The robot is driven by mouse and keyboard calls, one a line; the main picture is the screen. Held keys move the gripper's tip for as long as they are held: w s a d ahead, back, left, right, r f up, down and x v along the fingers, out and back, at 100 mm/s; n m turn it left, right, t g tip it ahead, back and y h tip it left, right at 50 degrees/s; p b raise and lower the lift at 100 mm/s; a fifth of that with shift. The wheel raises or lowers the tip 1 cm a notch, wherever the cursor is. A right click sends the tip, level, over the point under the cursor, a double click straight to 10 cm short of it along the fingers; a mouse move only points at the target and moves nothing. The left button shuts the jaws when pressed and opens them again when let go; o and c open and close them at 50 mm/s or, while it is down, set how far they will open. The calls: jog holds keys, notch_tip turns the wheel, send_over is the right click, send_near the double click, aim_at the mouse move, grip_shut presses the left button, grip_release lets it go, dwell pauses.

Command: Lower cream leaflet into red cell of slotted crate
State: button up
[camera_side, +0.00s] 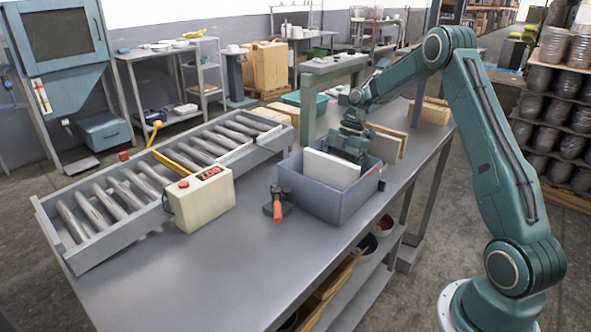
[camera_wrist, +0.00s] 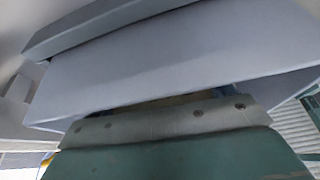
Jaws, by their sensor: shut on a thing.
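The slotted crate (camera_side: 312,200) is an open grey-blue box near the table's right edge in the side view. A cream-white flat leaflet (camera_side: 330,170) stands upright, its lower part hidden behind the crate's front wall. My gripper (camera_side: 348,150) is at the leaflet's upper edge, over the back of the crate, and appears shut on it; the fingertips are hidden. In the wrist view a grey-blue wall (camera_wrist: 170,60), probably the crate's, fills much of the picture above my gripper's teal body. No red cell can be made out, and the leaflet's bottom is hidden.
A pale panel (camera_side: 383,148) and a tan panel (camera_side: 394,136) stand just behind the crate. An orange-handled clamp (camera_side: 277,208) and a cream control box (camera_side: 201,200) are to its left, before a roller conveyor (camera_side: 80,255). The table's front is clear.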

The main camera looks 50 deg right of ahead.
jog(key=shift+f, duration=0.5)
dwell(0.4)
jog(key=o, duration=0.9)
jog(key=shift+r, duration=0.2)
jog(key=r, duration=1.3)
jog(key=shift+d+r, duration=0.1)
jog(key=shift+d, duration=0.25)
jog(key=shift+a+r, duration=0.1)
